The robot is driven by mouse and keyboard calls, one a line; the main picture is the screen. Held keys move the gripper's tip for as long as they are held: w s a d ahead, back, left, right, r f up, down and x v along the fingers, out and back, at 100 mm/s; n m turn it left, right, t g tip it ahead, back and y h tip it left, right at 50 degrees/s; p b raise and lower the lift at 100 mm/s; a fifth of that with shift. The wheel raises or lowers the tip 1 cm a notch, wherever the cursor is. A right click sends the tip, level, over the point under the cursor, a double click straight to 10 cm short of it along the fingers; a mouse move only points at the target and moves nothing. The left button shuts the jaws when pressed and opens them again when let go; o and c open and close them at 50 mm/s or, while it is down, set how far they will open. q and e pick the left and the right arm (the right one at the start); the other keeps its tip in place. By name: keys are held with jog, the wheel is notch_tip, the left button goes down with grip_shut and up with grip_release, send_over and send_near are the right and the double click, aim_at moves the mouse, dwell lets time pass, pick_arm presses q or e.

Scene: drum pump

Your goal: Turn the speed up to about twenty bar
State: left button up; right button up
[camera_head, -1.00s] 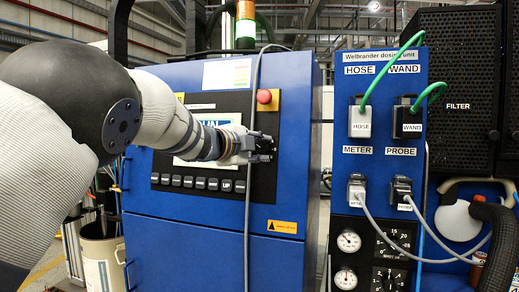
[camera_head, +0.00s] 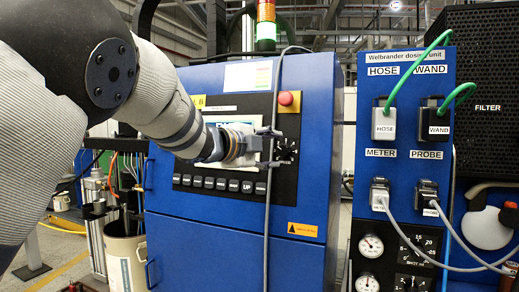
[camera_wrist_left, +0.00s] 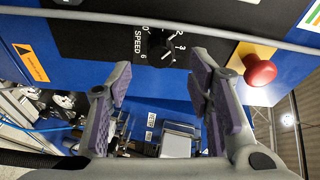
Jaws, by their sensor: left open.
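The speed knob (camera_head: 287,150) is a black dial on the dark panel of the blue cabinet, partly covered by my left gripper. The left wrist view shows the knob (camera_wrist_left: 157,46) with the word SPEED and small scale digits around it. My left gripper (camera_head: 268,152) is open in front of the panel, just left of the knob in the head view. In the left wrist view its two fingers (camera_wrist_left: 163,72) stand apart with nothing between them, and the knob lies beyond their tips. I cannot tell the pointer's exact setting. My right gripper is not in view.
A red mushroom button (camera_head: 286,98) sits above the knob and shows beside the right finger in the wrist view (camera_wrist_left: 259,71). A grey cable (camera_head: 268,215) hangs down the cabinet front. Right of it stand the dosing unit (camera_head: 462,62), a pressure gauge (camera_head: 370,246) and a shot dial (camera_head: 412,252).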

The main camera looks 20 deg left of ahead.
pick_arm(q)
jog(key=v, duration=0.7)
jog(key=shift+s, duration=0.1)
